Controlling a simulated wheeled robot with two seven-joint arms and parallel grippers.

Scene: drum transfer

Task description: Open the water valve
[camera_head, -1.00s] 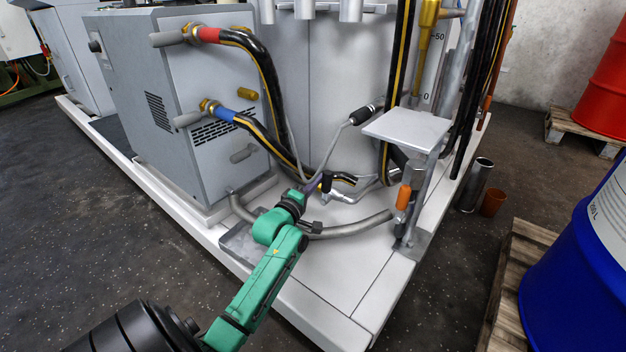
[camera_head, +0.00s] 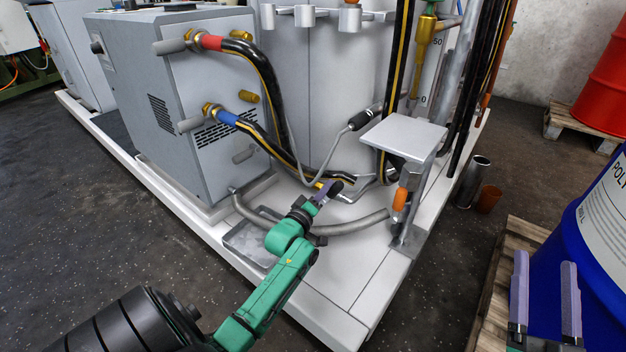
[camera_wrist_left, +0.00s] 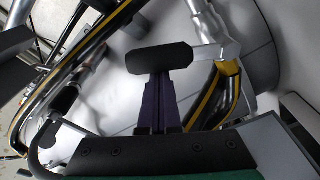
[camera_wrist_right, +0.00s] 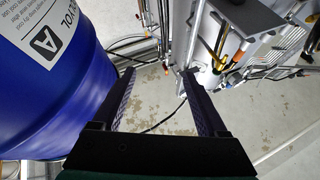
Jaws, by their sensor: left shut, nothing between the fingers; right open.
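The water valve is a silver pipe fitting with a black handle (camera_wrist_left: 160,57), low on the white platform. In the left wrist view the handle lies crosswise just beyond my left fingertips, and the silver valve body (camera_wrist_left: 215,52) is to its right. My left gripper (camera_wrist_left: 160,78) is shut and empty, with its tips at the handle's lower edge; contact is hard to tell. In the head view my left gripper (camera_head: 325,192) is beside the small dark handle (camera_head: 336,186) and partly hides the valve. My right gripper (camera_head: 545,258) is open and empty, away from the valve, near the blue drum.
A grey bent pipe (camera_head: 350,229) runs in front of the valve. Black-yellow hoses (camera_head: 270,88) hang from the grey cabinet (camera_head: 130,100). A metal plate (camera_head: 403,132) on a post stands right of the valve. The blue drum (camera_head: 612,215) is beside my right gripper.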

